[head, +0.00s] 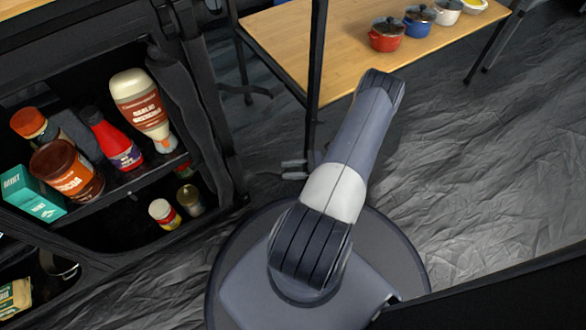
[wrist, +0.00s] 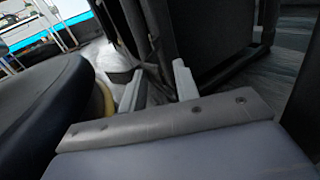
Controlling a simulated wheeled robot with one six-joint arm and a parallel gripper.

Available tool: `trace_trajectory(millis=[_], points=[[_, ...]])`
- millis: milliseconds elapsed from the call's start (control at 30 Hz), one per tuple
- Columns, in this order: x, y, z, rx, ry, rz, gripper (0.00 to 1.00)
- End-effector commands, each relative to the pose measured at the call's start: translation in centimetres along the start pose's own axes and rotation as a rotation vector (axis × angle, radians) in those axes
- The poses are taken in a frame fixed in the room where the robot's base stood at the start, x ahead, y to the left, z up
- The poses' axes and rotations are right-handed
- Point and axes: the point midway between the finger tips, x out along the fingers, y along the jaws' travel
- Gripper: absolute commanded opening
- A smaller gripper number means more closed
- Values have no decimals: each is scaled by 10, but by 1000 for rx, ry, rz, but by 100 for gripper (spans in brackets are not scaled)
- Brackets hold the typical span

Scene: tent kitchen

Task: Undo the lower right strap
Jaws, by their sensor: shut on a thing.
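My gripper (wrist: 159,70) shows in the wrist view as two pale grey fingers reaching toward the dark fabric cabinet edge. The fingers stand a little apart, with a dark strap (wrist: 158,48) between them. They are shut on it, though the gripped part is dark and hard to make out. In the head view, the open-fronted black fabric cabinet (head: 228,165) stands at the left. Small pale grey finger parts show near its lower right side, partly behind a thin black pole. My arm covers the middle of that view. The strap cannot be told apart there.
The cabinet shelves hold a sauce bottle (head: 141,105), a red bottle (head: 117,140), a cocoa jar (head: 68,171) and a teal box (head: 32,193). A wooden table (head: 285,45) with several small pots stands behind. Wrinkled dark floor (head: 470,170) lies open at the right.

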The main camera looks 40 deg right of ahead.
Motion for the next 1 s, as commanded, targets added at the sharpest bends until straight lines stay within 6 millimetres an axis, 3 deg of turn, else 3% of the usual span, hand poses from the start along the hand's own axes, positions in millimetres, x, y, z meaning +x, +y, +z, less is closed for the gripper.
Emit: trace_trajectory(millis=[33, 233, 267, 567, 733, 1000], points=[[9, -6, 0, 0, -3, -14, 0], [9, -7, 0, -2, -1, -14, 0], [9, -7, 0, -3, -1, -14, 30], [7, -6, 0, 1, -4, -16, 27], [-14, -6, 1, -2, -2, -20, 27], [-74, -6, 2, -12, 3, -24, 27]])
